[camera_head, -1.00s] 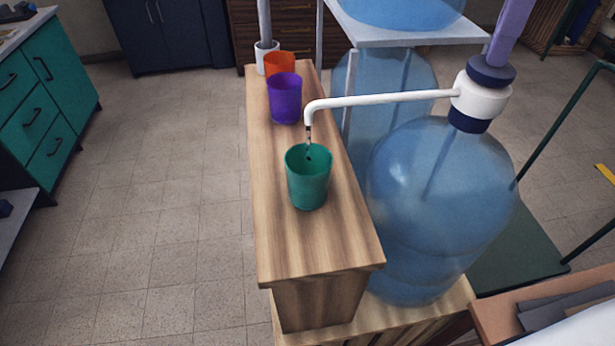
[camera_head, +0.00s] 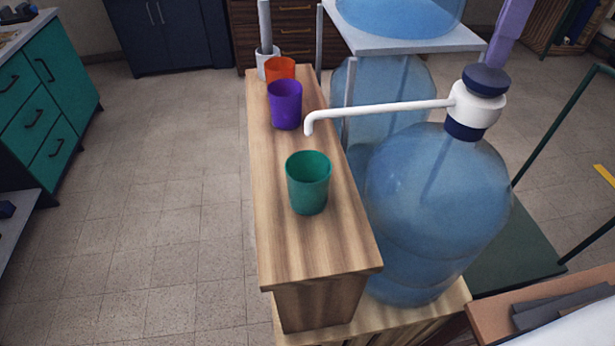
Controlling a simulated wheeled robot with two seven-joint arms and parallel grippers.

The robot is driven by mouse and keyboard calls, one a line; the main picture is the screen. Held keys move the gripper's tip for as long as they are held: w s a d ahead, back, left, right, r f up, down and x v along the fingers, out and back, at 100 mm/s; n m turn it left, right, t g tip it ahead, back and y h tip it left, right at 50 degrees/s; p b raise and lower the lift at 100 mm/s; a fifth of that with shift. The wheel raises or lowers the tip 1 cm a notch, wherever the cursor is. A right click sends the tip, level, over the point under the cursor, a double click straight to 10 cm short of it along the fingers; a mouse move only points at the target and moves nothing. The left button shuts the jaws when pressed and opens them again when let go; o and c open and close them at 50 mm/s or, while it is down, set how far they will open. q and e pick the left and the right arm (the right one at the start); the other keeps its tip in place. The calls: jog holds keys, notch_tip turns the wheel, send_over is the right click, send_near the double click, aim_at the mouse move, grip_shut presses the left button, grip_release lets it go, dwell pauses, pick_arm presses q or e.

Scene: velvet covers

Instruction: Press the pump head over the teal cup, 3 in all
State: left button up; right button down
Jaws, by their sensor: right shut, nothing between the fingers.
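The teal cup (camera_head: 308,184) stands upright on the wooden bench, below and slightly in front of the tip of the white spout (camera_head: 375,110). The spout runs left from the pump's white body on the large blue water bottle (camera_head: 435,215). The dark blue pump head (camera_head: 487,79) tops that body. My right gripper (camera_head: 494,58), purple and shut with nothing held, is right at the top of the pump head; I cannot tell whether it touches. No liquid shows at the spout. The cup's contents cannot be made out. My left gripper is out of view.
A purple cup (camera_head: 286,105), an orange cup (camera_head: 281,69) and a white container (camera_head: 267,58) stand farther back on the wooden bench (camera_head: 315,255). More blue bottles are behind. Teal drawers (camera_head: 45,110) stand left, with clear floor between.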

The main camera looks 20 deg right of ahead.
jog(key=shift+f, duration=0.2)
dwell(0.5)
jog(key=shift+f+b, duration=0.65)
jog(key=shift+f, duration=0.25)
jog(key=shift+r, duration=0.1)
jog(key=shift+r+p, duration=0.95)
jog(key=shift+r, duration=0.05)
jog(key=shift+f, duration=0.15)
